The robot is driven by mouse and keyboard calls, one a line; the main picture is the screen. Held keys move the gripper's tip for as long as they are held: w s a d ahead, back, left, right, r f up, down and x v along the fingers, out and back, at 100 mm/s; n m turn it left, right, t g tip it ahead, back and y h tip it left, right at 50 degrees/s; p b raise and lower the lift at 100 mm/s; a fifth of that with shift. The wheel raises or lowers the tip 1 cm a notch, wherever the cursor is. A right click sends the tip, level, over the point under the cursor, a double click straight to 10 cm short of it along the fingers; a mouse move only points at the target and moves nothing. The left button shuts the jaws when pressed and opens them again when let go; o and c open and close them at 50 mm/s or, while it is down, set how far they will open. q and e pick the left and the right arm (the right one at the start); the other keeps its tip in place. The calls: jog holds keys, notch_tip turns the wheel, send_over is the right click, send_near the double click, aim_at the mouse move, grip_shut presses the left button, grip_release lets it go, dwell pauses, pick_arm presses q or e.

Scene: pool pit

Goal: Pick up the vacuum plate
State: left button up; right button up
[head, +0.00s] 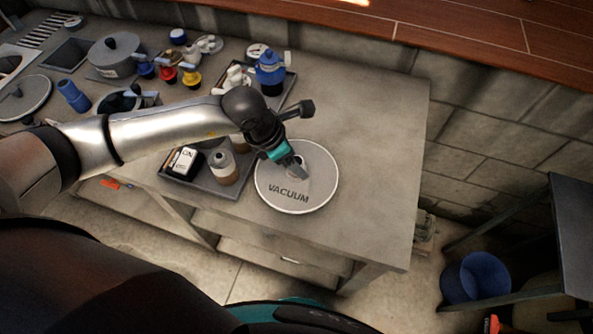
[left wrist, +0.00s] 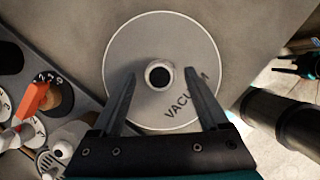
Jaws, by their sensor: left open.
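The vacuum plate (head: 297,199) is a round light-grey disc with a white rim and the word VACUUM on it. It lies flat on the grey table (head: 372,160). My left gripper (head: 301,172) is over the plate and hides part of it. In the left wrist view the plate (left wrist: 150,45) has a raised round collar (left wrist: 159,74) with a dark hole at its middle. The open fingers of my left gripper (left wrist: 166,82) stand either side of that collar, with nothing between them but the collar. I cannot tell the exact height of the fingertips above the plate.
A dark tray (head: 207,187) with bottles and a box stands just left of the plate. Behind are a blue-topped jar (head: 270,72), a pot (head: 117,55) and several coloured fittings. The table is clear right of the plate. A blue bucket (head: 474,278) stands on the floor.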

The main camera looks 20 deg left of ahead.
pick_arm(q)
jog(key=shift+x, duration=1)
jog(key=shift+r, duration=0.1)
grip_shut()
dwell(0.6)
